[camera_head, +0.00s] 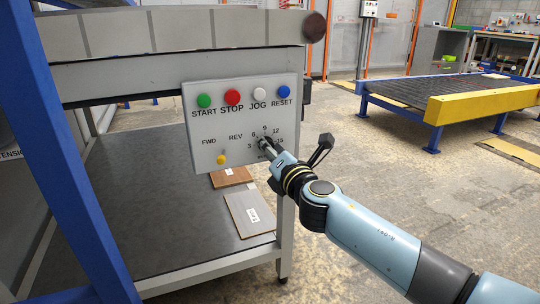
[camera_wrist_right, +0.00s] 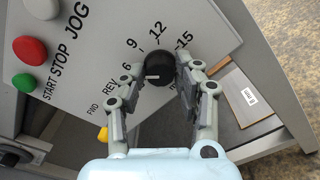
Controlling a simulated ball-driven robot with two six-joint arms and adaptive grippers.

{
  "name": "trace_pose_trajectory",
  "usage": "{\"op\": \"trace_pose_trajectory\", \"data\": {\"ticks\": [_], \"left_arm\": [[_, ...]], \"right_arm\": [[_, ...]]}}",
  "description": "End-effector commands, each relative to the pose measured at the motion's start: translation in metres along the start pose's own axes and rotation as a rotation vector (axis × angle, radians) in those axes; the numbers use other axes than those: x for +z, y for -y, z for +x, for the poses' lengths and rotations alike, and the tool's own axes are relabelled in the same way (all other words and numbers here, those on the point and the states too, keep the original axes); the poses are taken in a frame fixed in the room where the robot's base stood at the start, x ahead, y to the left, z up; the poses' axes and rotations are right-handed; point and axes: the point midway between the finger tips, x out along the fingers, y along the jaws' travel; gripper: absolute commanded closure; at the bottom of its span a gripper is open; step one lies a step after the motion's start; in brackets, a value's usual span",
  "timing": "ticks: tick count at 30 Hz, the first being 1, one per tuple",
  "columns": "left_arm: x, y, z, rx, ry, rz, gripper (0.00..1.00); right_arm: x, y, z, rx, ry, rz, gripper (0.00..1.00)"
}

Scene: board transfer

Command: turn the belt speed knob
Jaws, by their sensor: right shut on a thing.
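The black belt speed knob (camera_wrist_right: 158,66) sits on the light grey control panel (camera_head: 205,160), within a dial of numbers including 6, 9, 12 and 15. A short white mark shows on the knob in the right wrist view. My right gripper (camera_head: 265,142) reaches the panel from the lower right, and its fingers largely hide the knob in the head view. In the right wrist view the fingers of my right gripper (camera_wrist_right: 157,80) stand on either side of the knob, shut on it. My left gripper is not in view.
Green (camera_head: 204,100), red (camera_head: 232,97), white (camera_head: 259,95) and blue (camera_head: 284,92) buttons line the panel's top. A yellow FWD/REV switch (camera_head: 221,159) is lower left. Boards (camera_head: 249,214) lie on the shelf below. A roller conveyor (camera_head: 430,92) stands behind at right.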

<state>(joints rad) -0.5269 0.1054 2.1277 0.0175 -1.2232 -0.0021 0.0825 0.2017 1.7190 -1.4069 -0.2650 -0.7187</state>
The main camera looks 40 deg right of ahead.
Motion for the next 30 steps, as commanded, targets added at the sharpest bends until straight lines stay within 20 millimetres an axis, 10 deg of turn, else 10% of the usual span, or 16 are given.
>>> {"op": "trace_pose_trajectory", "data": {"ticks": [30], "left_arm": [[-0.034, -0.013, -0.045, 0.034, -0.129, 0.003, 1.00]], "right_arm": [[-0.001, 0.002, 0.000, -0.005, 0.001, 0.727, 1.00]]}}
